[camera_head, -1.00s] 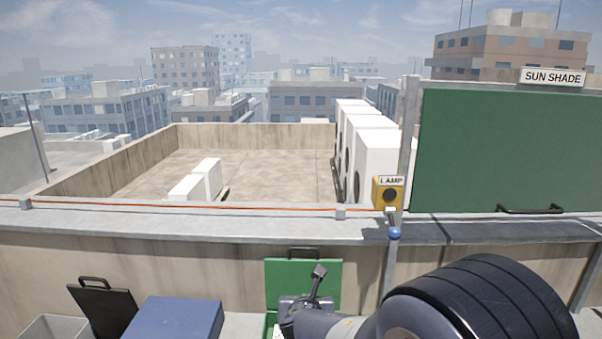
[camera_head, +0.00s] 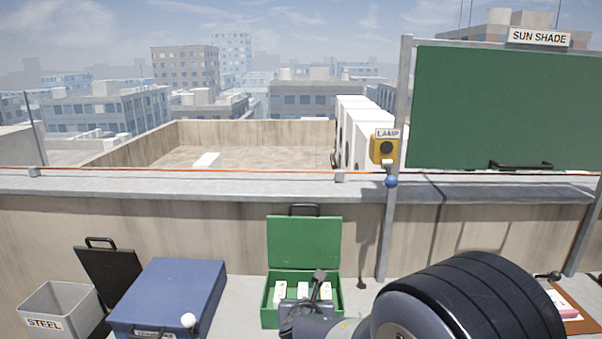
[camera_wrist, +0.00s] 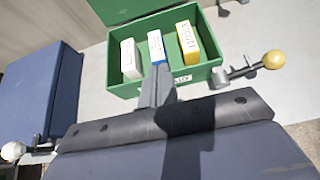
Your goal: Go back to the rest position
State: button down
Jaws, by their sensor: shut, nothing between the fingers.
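My gripper (camera_head: 318,281) is in front of the open green box in the head view, with my dark arm at the lower right. In the wrist view my gripper (camera_wrist: 157,82) has its two fingers together, with nothing between them. The fingertips overlap the front wall of the green box (camera_wrist: 125,98) in the picture; I cannot tell whether they touch it. The green box (camera_head: 268,318) stands with its lid up and holds three upright white packs, one with a blue mark and one with a yellow mark in the wrist view.
A closed blue case (camera_head: 175,285) stands left of the green box. A grey bin marked STEEL (camera_head: 58,305) stands at the far left, beside a raised black lid (camera_head: 108,275). A yellow lamp box (camera_head: 384,149) and a green sun shade (camera_head: 505,110) are on posts. A brown tray (camera_head: 585,322) lies at right.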

jog(key=shift+s+f+t+b, duration=0.3)
jog(key=shift+f+t+b, duration=0.1)
jog(key=shift+f+b, duration=0.6)
jog(key=shift+r, duration=0.1)
jog(key=shift+s+d, duration=0.1)
